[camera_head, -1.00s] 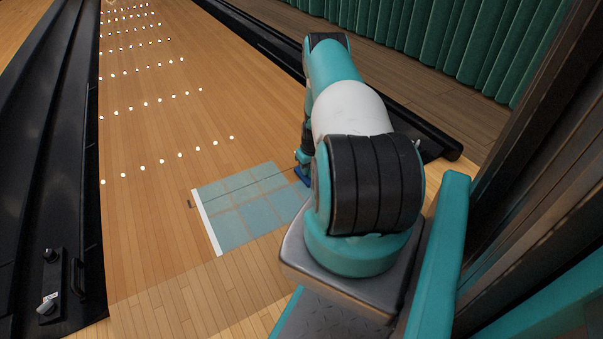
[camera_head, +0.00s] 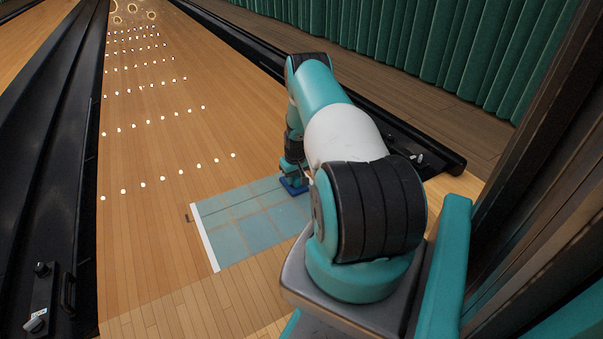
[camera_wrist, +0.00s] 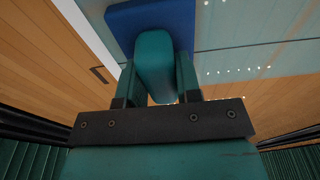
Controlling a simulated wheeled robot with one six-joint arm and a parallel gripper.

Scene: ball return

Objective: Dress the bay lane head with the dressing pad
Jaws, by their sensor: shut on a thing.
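The dressing pad is a blue block with a teal grip. In the wrist view my gripper (camera_wrist: 157,95) is shut on the grip of the dressing pad (camera_wrist: 185,22). In the head view the dressing pad (camera_head: 293,188) is at the far right corner of the pale blue lane head area (camera_head: 245,222), low over it; I cannot tell if it touches. The lane head area is a gridded rectangle with a white strip on its left edge. My arm hides part of its right side.
The wooden lane (camera_head: 150,235) with rows of white dots runs away to the upper left. A black gutter (camera_head: 50,150) lies on the left, with a small control box (camera_head: 42,298). Another dark rail (camera_head: 425,150) and green curtains (camera_head: 440,50) are at the right.

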